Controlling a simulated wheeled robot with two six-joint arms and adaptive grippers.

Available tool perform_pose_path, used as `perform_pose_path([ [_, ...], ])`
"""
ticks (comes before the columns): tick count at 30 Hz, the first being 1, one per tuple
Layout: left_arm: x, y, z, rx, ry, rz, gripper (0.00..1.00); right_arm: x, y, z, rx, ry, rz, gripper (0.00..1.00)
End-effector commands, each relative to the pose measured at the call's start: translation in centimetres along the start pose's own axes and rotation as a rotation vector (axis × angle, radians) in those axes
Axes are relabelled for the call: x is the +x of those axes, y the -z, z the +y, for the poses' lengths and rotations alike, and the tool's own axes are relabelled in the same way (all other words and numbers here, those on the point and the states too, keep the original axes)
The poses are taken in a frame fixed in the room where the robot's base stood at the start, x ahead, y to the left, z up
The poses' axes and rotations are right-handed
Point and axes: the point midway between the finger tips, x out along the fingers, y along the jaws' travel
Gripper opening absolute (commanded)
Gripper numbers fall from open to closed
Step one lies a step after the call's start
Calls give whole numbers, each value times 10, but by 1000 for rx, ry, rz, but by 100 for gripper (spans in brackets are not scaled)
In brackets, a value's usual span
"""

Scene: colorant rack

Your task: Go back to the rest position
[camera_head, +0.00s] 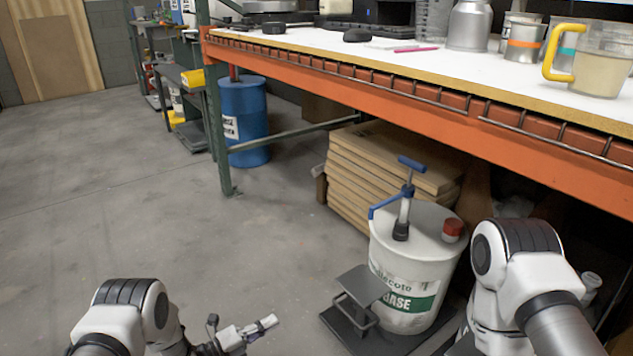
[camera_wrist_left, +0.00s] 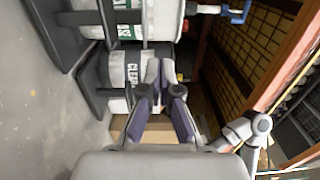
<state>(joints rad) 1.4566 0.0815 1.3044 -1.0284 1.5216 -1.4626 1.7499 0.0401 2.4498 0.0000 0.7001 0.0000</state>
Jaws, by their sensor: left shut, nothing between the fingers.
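My left gripper (camera_head: 267,323) is low in the head view, above the concrete floor and left of the white bucket. It is shut and empty. In the left wrist view its two fingers (camera_wrist_left: 160,75) come together with nothing between them. My right arm shows at the lower right of the head view, in front of the bench, but its gripper is not in view.
A white bucket (camera_head: 408,262) with a blue-handled pump stands on a dark base beside a small black stand (camera_head: 362,285). The orange-edged bench (camera_head: 400,105) holds cups and a pitcher (camera_head: 602,75). A blue drum (camera_head: 247,120) stands behind. The left floor is clear.

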Motion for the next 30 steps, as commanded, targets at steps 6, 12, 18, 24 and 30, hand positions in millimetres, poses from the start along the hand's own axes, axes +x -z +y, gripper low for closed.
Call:
perform_pose_path([
  [6,6,-3,-82,-2,4,-2,0,-66,0,0,0,0,0,40],
  [12,3,-3,-173,-63,-41,-65,0,-149,0,-1,0,0,0,40],
  [18,-26,8,-264,-350,-224,-258,0,-259,0,-2,0,0,0,40],
  [24,-94,45,-312,-810,-467,-572,0,-342,0,-2,0,0,0,40],
  [30,-197,116,-332,-1315,-681,-1036,0,-384,0,-3,0,0,0,40],
])
